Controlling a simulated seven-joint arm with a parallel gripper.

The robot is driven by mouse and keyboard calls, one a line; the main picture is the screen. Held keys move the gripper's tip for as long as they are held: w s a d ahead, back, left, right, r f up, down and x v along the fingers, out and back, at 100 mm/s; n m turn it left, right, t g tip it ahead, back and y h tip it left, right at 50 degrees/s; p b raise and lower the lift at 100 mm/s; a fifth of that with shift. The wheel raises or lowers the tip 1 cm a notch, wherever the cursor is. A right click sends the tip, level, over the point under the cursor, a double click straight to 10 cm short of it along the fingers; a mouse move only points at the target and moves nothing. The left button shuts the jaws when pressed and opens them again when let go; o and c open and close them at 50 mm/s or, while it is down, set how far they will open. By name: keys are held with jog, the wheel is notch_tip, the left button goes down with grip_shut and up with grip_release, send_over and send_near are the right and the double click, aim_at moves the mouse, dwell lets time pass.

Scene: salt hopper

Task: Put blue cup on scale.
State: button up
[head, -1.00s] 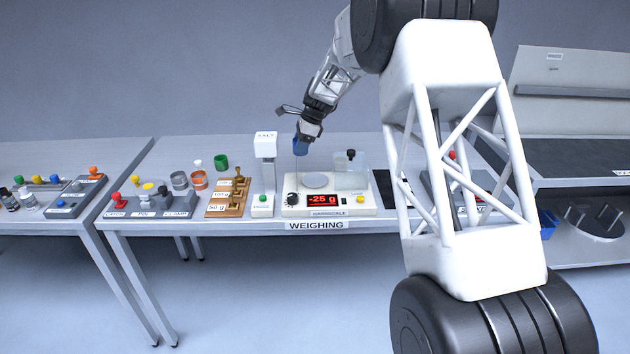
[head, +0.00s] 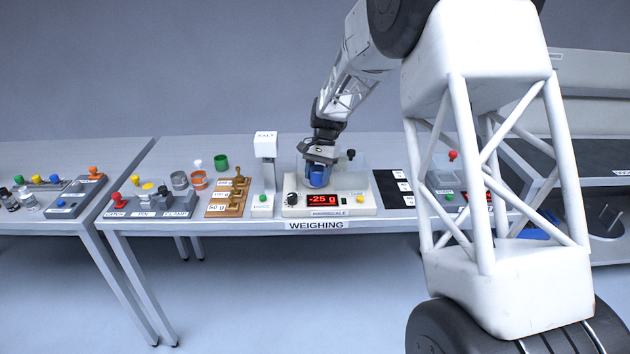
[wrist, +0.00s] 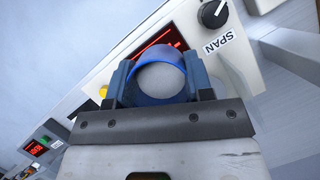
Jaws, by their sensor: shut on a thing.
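The blue cup (head: 319,177) is held in my gripper (head: 320,162), right over the pan area of the scale (head: 295,207). In the wrist view the cup (wrist: 184,62) sits between the two fingers of my gripper (wrist: 160,85), with a pale grey round surface showing inside its blue rim. The fingers are shut on it. The scale's red display reads -25 g. The cup and gripper hide the pan, so I cannot tell whether the cup touches it. The scale's front panel also shows in the wrist view (wrist: 205,42), with a black SPAN knob.
A salt hopper (head: 265,146) stands just left of the scale. Further left are a wooden weight holder (head: 226,204), a green cup (head: 221,162) and an orange-banded cup (head: 198,180). A clear screen (head: 352,172) stands at the scale's right rear. A black mat (head: 395,187) lies to the right.

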jog(key=s+n, duration=0.1)
jog(key=s+d+n+h, duration=0.1)
jog(key=s, duration=0.1)
jog(key=s+d+n, duration=0.1)
jog(key=s+n, duration=0.1)
jog(key=shift+s+f+g, duration=0.15)
jog(key=shift+f+g, duration=0.15)
jog(key=shift+f, duration=0.1)
jog(key=shift+w+a+f, duration=0.25)
jog(key=shift+w+a, duration=0.15)
jog(key=shift+w, duration=2.25)
jog(key=shift+w+a+f, duration=0.2)
jog(key=shift+w+a, duration=0.25)
jog(key=shift+w, duration=2.15)
jog(key=shift+w+a+f, duration=0.25)
jog(key=shift+w+a, duration=0.15)
jog(key=shift+w, duration=2.25)
jog(key=shift+f, duration=0.1)
jog(key=shift+f, duration=1.7)
jog(key=shift+f, duration=0.1)
